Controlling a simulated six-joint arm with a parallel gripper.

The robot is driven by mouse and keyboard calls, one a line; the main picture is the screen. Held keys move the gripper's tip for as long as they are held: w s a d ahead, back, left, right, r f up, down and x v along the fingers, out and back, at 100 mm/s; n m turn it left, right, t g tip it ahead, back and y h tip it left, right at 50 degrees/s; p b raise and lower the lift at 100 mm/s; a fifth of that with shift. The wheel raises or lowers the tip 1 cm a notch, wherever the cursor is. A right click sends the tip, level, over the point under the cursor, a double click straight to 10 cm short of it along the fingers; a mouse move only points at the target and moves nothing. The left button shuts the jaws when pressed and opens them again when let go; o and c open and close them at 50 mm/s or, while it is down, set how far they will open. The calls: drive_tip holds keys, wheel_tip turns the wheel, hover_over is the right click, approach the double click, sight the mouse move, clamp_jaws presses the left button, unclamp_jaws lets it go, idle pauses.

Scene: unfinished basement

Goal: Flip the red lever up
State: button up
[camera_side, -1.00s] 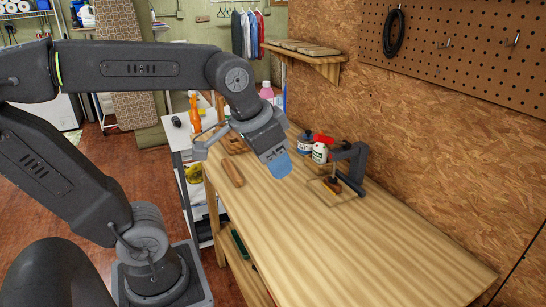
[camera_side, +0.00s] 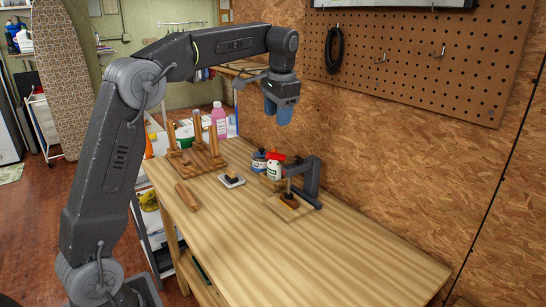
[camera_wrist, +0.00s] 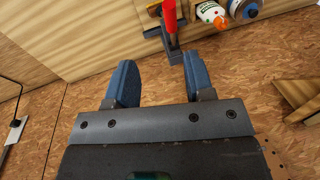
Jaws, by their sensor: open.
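A red lever (camera_side: 276,158) shows beside a dark grey bracket (camera_side: 312,172) on the workbench near the board wall. In the wrist view the red lever (camera_wrist: 169,14) is at the top, joined to grey hardware, with its upper end cut off by the frame. My gripper (camera_side: 278,112) hangs above and behind the lever, close to the wall, apart from it. In the wrist view my gripper (camera_wrist: 157,66) has its two blue fingers spread with nothing between them. The lever lies just beyond the fingers, nearer the right one.
A wooden peg rack (camera_side: 195,157), a wooden block (camera_side: 187,196) and a small plate (camera_side: 231,181) lie left. The front bench (camera_side: 300,260) is clear. The pegboard (camera_side: 430,60) hangs behind.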

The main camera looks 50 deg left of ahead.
sight(273, 156)
drive_tip(key=a+f, duration=0.1)
drive_tip(key=f, duration=0.3)
drive_tip(key=w+a+f, duration=0.1)
drive_tip(key=f, duration=0.4)
drive_tip(key=a+f, duration=0.2)
drive_tip(key=f, duration=0.3)
drive_tip(key=shift+w+f, duration=0.2)
drive_tip(key=shift+w, duration=0.1)
clamp_jaws()
